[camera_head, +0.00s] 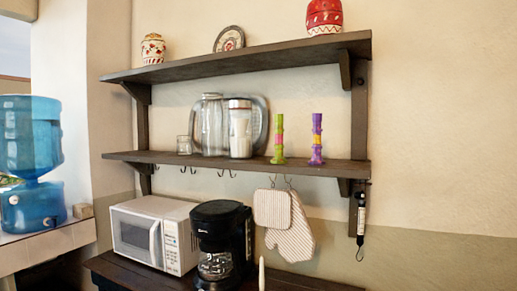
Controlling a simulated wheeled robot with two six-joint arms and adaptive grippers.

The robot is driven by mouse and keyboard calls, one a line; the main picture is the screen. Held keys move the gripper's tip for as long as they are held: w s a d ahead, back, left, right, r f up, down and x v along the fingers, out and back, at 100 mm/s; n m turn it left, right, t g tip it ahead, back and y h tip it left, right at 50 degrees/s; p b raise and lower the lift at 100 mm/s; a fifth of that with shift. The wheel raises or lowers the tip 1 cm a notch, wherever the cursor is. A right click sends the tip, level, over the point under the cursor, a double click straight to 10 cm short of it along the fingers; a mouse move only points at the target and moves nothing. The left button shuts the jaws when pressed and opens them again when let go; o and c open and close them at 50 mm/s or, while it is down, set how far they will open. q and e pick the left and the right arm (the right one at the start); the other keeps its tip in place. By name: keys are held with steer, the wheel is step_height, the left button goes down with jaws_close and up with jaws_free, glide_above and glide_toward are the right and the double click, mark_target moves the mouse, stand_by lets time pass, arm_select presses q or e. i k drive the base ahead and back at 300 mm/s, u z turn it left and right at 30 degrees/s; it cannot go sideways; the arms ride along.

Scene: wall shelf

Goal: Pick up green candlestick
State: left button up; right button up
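The green candlestick (279,140) stands upright on the lower shelf board, right of the middle. It is green with a pinkish-red and yellow band partway up. A purple candlestick (317,140) with an orange-yellow band stands a little to its right, apart from it. To its left is a glass jar with white contents (240,130). Neither of my grippers is in view.
The dark wooden wall shelf (345,167) has two boards, with hooks under the lower one. A glass jug (212,125) and a small glass (184,145) stand left. Below are a microwave (135,232), a black coffee maker (222,213) and hanging oven mitts (292,238).

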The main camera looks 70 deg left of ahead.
mark_target(279, 118)
steer(key=u, duration=0.7)
steer(key=i, duration=0.65)
steer(key=u, duration=0.8)
